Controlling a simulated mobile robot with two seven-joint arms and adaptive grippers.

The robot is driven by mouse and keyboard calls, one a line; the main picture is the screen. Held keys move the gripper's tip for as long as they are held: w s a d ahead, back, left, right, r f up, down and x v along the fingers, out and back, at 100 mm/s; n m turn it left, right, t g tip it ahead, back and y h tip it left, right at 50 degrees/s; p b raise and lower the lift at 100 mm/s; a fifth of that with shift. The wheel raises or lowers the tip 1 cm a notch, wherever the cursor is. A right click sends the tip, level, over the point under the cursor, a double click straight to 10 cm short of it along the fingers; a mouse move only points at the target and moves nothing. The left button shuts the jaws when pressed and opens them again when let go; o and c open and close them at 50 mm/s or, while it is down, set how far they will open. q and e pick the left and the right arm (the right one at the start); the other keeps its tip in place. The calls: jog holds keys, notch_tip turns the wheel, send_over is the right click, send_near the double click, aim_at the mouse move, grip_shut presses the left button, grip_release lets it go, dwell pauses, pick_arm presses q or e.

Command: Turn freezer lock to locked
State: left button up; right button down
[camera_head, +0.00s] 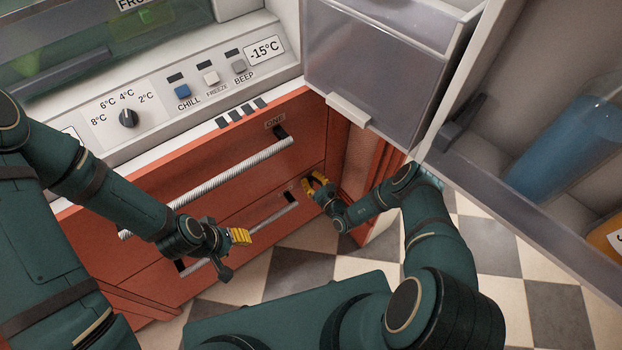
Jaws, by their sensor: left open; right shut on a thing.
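Orange-red drawers (225,165) with long silver bar handles fill the middle of the view. My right gripper (318,186) has its yellow fingers at the right end of the lower drawer front. It is shut on a small part there, which the fingers mostly hide. I cannot make out whether this part is the freezer lock, or which way it is turned. My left gripper (238,237) is open and empty, in front of the lower drawer's handle (250,232). The upper drawer's handle (215,185) is free of both grippers.
A white control panel (165,98) with a black dial (128,118) and several buttons runs above the drawers. An open door with a grey translucent bin (375,75) and a blue bottle (570,145) stands at the right. Checkered floor (515,260) is clear below.

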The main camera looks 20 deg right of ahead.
aim_at(300, 184)
jog(key=a+n+p, duration=0.1)
jog(key=n, duration=0.3)
jog(key=a+f+n+p, duration=0.1)
jog(key=n, duration=0.4)
jog(key=s+f+n+p, duration=0.1)
jog(key=n, duration=0.3)
jog(key=shift+a+f+n, duration=0.1)
jog(key=shift+a+n, duration=0.3)
jog(key=shift+f+n, duration=0.25)
jog(key=shift+n, duration=0.6)
jog(key=shift+f+n, duration=0.2)
jog(key=shift+n, duration=0.65)
jog(key=c, duration=0.9)
grip_release()
jog(key=shift+c, duration=0.2)
